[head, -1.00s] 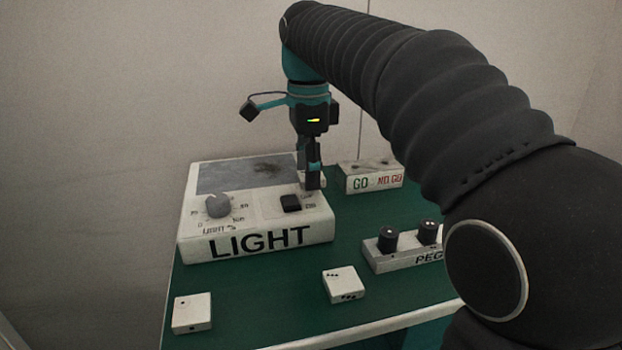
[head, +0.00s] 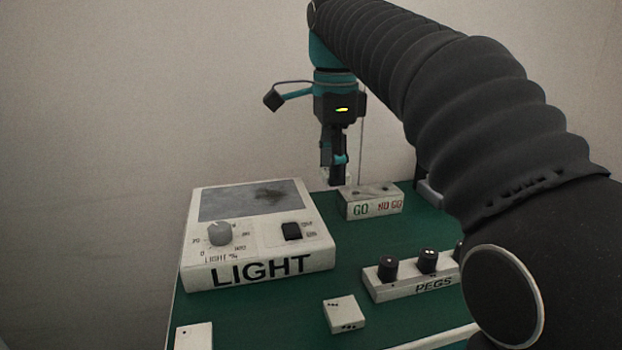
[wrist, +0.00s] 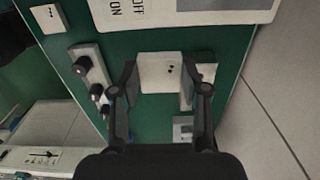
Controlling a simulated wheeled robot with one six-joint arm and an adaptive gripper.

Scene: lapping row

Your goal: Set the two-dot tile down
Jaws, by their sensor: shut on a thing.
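The tile is mostly hidden there by the fingers. Green table top (wrist: 158,120) shows under the tile in the wrist view; the exact height of the tile above it I cannot tell.
The LIGHT box (head: 258,262) stands at left. The PEGS block (head: 415,283) holds dark pegs at right. Two other tiles (head: 344,314) (head: 194,336) lie near the front. Green table between is free.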

